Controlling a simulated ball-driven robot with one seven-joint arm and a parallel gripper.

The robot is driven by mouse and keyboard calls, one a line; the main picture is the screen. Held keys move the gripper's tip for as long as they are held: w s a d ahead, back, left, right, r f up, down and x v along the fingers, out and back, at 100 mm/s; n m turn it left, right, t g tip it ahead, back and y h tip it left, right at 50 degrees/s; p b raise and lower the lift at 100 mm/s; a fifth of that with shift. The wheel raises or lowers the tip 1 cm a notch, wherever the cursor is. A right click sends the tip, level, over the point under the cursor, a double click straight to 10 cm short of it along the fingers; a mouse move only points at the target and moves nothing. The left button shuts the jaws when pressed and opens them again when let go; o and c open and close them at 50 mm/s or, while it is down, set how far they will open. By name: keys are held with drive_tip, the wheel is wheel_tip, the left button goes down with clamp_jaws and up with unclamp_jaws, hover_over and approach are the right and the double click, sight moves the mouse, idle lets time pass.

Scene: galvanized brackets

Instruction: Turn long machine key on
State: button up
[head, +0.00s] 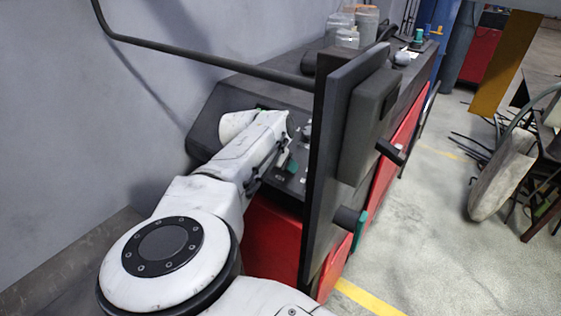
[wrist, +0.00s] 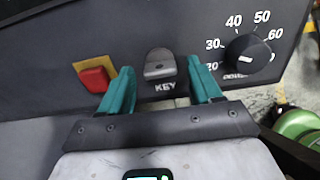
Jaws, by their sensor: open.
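The machine key (wrist: 160,66) is a grey tab on the dark control panel (wrist: 120,35), with the word KEY printed below it in the wrist view. My gripper (wrist: 165,75) is open, with its two teal fingers on either side of the key and the key between them near the fingertips. I see a gap on both sides of the key, and I cannot tell how deep the fingers reach. In the head view my arm extends to the panel of the long machine (head: 225,88); the key is hidden there behind my arm and the upright dark plate (head: 325,170).
A red button on a yellow square (wrist: 95,78) sits just left of my left finger. A numbered dial (wrist: 247,55) is to the right of my right finger. The upright dark plate stands close to the right of my arm, and a wall is on the left.

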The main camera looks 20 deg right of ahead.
drive_tip(key=shift+r, duration=0.1)
drive_tip(key=p+v, duration=0.7)
drive_tip(key=v, duration=0.3)
drive_tip(key=shift+s+a+r, duration=0.15)
drive_tip(key=shift+a, duration=0.1)
